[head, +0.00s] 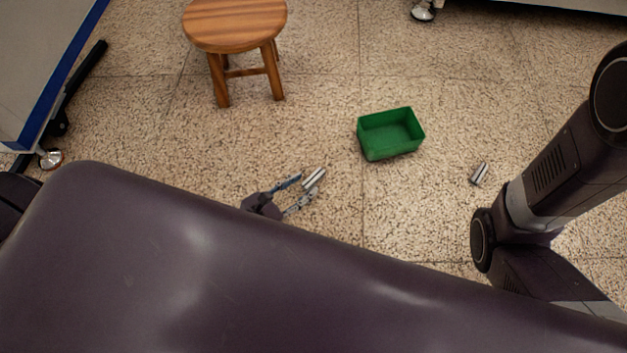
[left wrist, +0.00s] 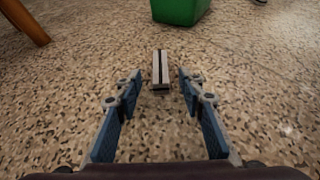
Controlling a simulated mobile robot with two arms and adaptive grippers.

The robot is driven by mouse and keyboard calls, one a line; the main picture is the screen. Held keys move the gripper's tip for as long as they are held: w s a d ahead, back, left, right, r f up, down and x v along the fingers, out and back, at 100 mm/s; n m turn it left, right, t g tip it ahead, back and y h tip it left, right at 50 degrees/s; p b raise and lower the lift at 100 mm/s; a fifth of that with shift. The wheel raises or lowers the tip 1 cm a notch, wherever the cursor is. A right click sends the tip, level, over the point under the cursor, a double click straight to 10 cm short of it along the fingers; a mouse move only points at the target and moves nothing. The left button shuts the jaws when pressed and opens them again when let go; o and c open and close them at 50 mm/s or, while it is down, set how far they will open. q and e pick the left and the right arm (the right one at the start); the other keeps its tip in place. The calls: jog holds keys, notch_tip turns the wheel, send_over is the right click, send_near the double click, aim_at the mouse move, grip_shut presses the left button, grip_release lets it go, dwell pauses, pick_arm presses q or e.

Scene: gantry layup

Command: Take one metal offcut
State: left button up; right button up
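A metal offcut (head: 314,178), a short silver profile with a dark groove, lies on the speckled floor in the head view. It also shows in the left wrist view (left wrist: 160,70), just beyond the fingertips and lined up between them. My left gripper (head: 293,190) is open and empty, low over the floor, with its fingers on either side of the line to this offcut; its fingers also show in the left wrist view (left wrist: 157,88). A second metal offcut (head: 479,173) lies on the floor further right, near my right arm. My right gripper is not in view.
A green open bin (head: 390,134) stands on the floor between and beyond the two offcuts; it shows in the left wrist view too (left wrist: 181,10). A wooden stool (head: 235,26) stands at the back left. A wheeled unit with a blue edge (head: 52,70) is at far left.

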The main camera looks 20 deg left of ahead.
pick_arm(q)
jog(key=shift+x, duration=0.85)
jog(key=shift+c, duration=0.4)
grip_shut()
jog(key=shift+r, duration=0.15)
